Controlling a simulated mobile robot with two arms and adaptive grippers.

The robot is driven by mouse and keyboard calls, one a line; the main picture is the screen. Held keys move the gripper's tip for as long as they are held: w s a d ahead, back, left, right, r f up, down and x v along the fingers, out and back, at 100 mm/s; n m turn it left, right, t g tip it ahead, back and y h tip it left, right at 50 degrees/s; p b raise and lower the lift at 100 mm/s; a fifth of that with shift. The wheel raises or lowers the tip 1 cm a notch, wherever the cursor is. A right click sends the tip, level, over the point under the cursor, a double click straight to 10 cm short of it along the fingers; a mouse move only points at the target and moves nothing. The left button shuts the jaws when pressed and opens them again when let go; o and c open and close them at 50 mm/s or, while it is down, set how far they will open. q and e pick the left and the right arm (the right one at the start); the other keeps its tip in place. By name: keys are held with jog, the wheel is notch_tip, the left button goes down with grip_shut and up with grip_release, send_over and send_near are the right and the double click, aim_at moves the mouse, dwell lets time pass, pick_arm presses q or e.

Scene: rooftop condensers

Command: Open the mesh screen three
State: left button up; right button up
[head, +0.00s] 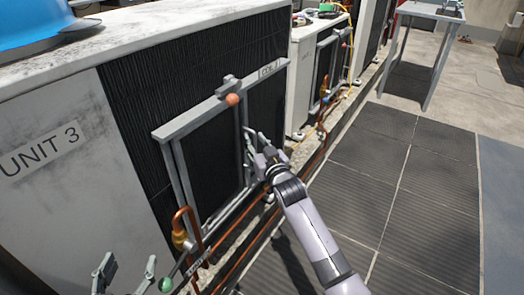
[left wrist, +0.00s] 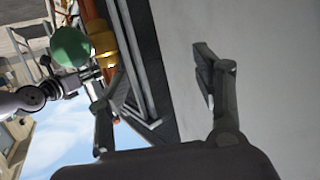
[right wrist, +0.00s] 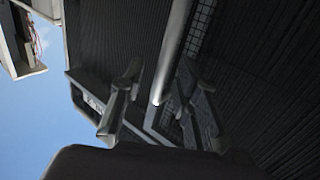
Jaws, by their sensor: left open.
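The mesh screen (head: 208,155) is a dark panel in a grey frame on the front of the condenser marked UNIT 3 (head: 45,150). An orange-red knob (head: 232,99) sits on its top rail. My right gripper (head: 254,140) is at the screen's right part, beside a grey upright bar. In the right wrist view its fingers (right wrist: 162,100) are spread, with a pale bar (right wrist: 172,50) showing between them; contact cannot be told. My left gripper (head: 125,270) is open and empty at the lower left, near the unit's side; it also shows in the left wrist view (left wrist: 155,80).
Copper pipes (head: 182,225) and a green ball handle (head: 166,285) are low by the screen's left corner, close to my left gripper. More condensers (head: 318,45) stand behind. A grey table (head: 430,12) is at the back right. The tiled floor (head: 370,185) at right is clear.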

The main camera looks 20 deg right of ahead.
jog(key=s, duration=1.1)
jog(key=shift+s+d, duration=0.15)
jog(key=shift+d, duration=0.3)
